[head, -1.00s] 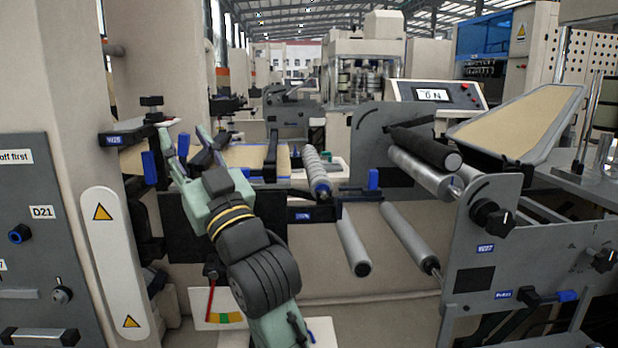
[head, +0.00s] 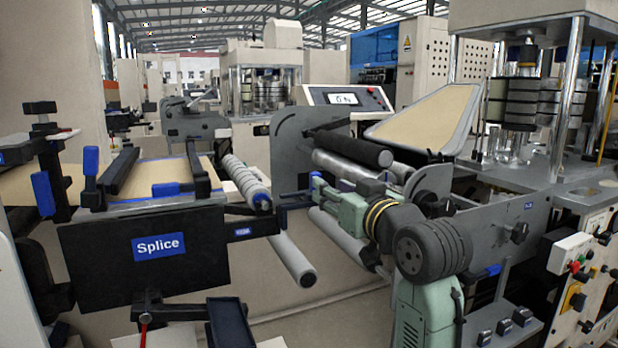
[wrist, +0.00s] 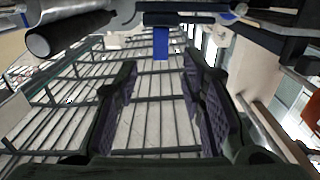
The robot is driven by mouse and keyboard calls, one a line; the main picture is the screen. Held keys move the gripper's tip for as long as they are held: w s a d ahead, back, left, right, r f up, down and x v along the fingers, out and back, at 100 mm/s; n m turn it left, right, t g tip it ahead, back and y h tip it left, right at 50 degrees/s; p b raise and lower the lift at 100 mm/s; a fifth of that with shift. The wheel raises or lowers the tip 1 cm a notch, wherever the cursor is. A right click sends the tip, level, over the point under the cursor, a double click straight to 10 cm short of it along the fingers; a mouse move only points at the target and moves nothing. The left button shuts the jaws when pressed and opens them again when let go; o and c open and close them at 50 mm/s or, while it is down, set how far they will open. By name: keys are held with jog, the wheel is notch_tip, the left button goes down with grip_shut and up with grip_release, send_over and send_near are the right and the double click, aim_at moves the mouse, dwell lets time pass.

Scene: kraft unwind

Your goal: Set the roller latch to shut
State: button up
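The latch at the rollers shows as a black bar with a blue handle. In the head view its blue handle (head: 315,178) is partly hidden at my gripper's tips. In the wrist view the blue handle (wrist: 160,47) hangs from a black crosspiece, centred just ahead of the fingertips. My gripper (head: 322,190) reaches left toward the latch in the head view. In the wrist view my gripper (wrist: 160,78) has its two dark padded fingers apart, with nothing between the pads. I cannot tell whether the fingertips touch the handle.
A grey roller (head: 243,180) and a lower roller (head: 292,260) lie left of my gripper. A black roller (head: 350,147) sits above it. The Splice panel (head: 100,255) stands at the left. A side plate (head: 505,232) and control boxes (head: 578,255) stand close at the right.

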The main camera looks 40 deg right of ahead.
jog(key=p+x, duration=0.1)
jog(key=x, duration=0.7)
jog(key=shift+w+p, duration=0.2)
jog(key=shift+p, duration=0.1)
jog(key=shift+c, duration=0.6)
grip_shut()
